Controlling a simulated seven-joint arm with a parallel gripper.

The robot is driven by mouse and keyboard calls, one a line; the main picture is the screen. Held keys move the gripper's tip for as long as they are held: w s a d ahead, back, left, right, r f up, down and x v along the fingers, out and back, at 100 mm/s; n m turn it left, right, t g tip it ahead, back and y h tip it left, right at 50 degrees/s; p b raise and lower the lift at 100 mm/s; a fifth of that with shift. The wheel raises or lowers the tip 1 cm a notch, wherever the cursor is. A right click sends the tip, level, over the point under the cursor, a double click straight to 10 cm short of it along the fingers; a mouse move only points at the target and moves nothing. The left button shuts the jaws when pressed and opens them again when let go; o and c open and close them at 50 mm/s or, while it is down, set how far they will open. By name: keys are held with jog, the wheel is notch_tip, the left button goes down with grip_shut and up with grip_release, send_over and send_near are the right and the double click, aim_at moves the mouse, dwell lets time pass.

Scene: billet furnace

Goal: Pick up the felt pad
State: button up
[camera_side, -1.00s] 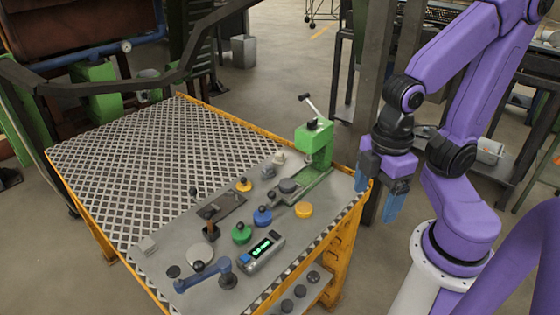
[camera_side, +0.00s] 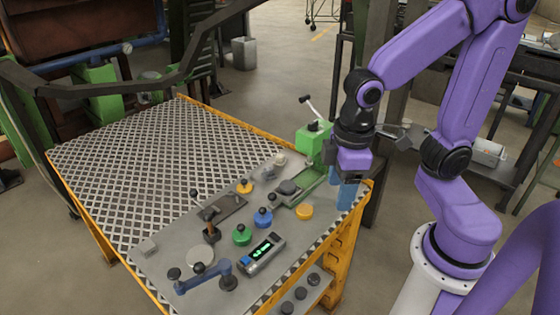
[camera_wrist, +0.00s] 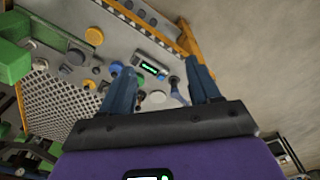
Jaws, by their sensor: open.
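I cannot tell for certain which thing is the felt pad. Flat round candidates are a dark grey disc (camera_side: 288,187) beside the green press, a plain yellow disc (camera_side: 305,212) near the table's right edge, and a pale grey disc (camera_side: 201,257) near the blue crank. The yellow disc (camera_wrist: 94,36) and the pale disc (camera_wrist: 157,97) also show in the wrist view. My gripper (camera_side: 342,192) is above the table's right edge, right of the yellow disc and apart from it. Its blue fingers (camera_wrist: 160,76) are apart with nothing between them.
The green lever press (camera_side: 315,143) stands close left of my gripper. Yellow, blue (camera_side: 263,217) and green (camera_side: 242,234) knobbed pieces, a digital meter (camera_side: 262,254) and a blue crank (camera_side: 205,277) crowd the grey strip. The tread-plate area (camera_side: 130,155) is clear.

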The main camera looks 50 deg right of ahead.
jog(key=w+d+f+m+t+h, duration=0.1)
jog(key=w+m, duration=0.5)
jog(key=w, duration=0.6)
jog(key=w+d+f+m+h, duration=0.15)
jog(key=w+m, duration=0.45)
jog(key=w, duration=0.6)
jog(key=m+h, duration=0.2)
jog(key=m, duration=0.9)
send_over(279, 157)
jog(key=s+a, duration=0.1)
jog(key=a, duration=0.2)
jog(key=f, duration=1.8)
jog(key=shift+s+d+f, duration=0.1)
jog(key=shift+d, duration=0.15)
jog(key=shift+x, duration=3.1)
jog(key=shift+c, duration=0.3)
jog(key=c, duration=0.8)
